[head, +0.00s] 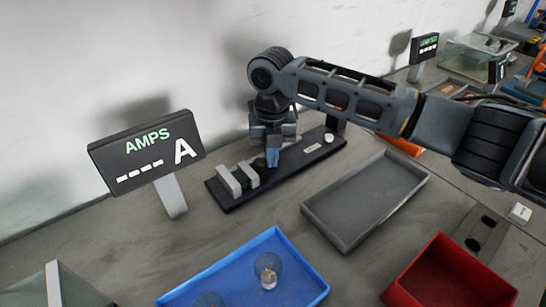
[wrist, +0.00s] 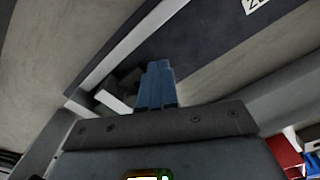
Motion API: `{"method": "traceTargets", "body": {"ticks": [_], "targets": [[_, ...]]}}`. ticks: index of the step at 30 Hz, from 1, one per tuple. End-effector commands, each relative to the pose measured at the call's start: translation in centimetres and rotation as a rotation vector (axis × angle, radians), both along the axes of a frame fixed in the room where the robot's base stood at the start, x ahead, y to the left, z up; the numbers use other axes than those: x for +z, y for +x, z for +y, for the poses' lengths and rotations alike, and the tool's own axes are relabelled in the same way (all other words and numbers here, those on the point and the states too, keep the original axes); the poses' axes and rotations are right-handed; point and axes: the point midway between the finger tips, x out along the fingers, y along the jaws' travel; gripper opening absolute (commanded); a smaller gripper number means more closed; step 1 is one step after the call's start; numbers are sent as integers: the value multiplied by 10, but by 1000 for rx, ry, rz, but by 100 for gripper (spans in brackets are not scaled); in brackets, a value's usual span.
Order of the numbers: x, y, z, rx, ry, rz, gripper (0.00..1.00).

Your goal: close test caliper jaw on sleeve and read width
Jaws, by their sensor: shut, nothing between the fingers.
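The caliper stand appears to be the long dark base (head: 235,199) with two pale upright blocks (head: 228,181) near its left end. A small dark round piece between and beside the blocks may be the sleeve; it is too small to tell. My gripper (head: 272,160) has blue fingers, shut and empty, pointing down just right of the blocks over the base. In the wrist view the shut fingers (wrist: 157,85) are beside a pale block (wrist: 113,104) and a long pale bar (wrist: 133,43). I cannot tell whether they touch. The display (head: 146,152) reads "AMPS ---- A".
A white knob (head: 328,138) and a small label (head: 312,147) sit on the base's right part. An empty grey tray (head: 345,243) lies in front. A blue bin (head: 319,289) with clear bulbs and a red bin (head: 397,293) stand nearer. Bare bench shows left of the base.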

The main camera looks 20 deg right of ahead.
Motion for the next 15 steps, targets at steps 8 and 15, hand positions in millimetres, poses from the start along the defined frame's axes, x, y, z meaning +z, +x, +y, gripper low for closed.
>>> {"method": "traceTargets", "body": {"ticks": [8,15], "targets": [[0,3,-10,-4,-2,-2,0],[11,3,-10,-4,-3,-1,0]]}}
